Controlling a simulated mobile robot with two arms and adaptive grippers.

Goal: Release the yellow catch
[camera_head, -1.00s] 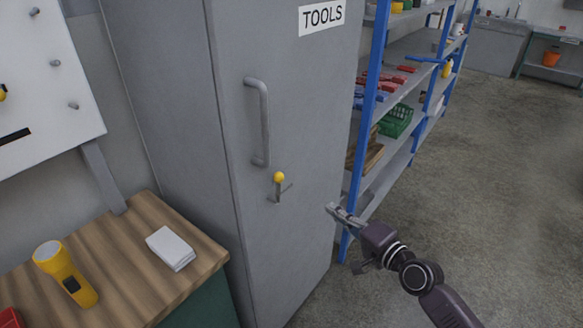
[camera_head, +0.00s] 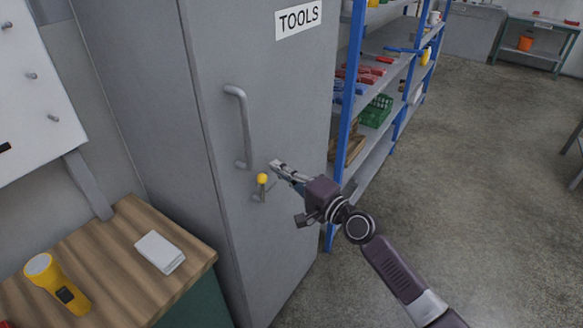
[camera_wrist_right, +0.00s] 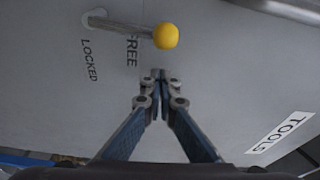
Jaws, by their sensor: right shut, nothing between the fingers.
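The catch is a small grey lever (camera_wrist_right: 125,26) with a yellow ball knob (camera_head: 262,178) on the grey cabinet door (camera_head: 285,110), below the door handle. In the right wrist view the yellow knob (camera_wrist_right: 166,36) shows clearly, and the words FREE (camera_wrist_right: 131,50) and LOCKED (camera_wrist_right: 90,62) are printed beside the lever. The lever stands with its knob end up, towards the TOOLS sign's side. My right gripper (camera_head: 276,166) is shut and empty, just right of the knob in the head view. In the wrist view its fingertips (camera_wrist_right: 159,75) appear apart from the knob. My left gripper is not in view.
A grey bar handle (camera_head: 242,125) stands out from the door above the catch. A blue-framed shelf (camera_head: 342,140) stands right of the cabinet. A wooden bench top (camera_head: 110,265) with a yellow torch (camera_head: 60,285) and a white block (camera_head: 160,252) is at lower left. Floor at right is open.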

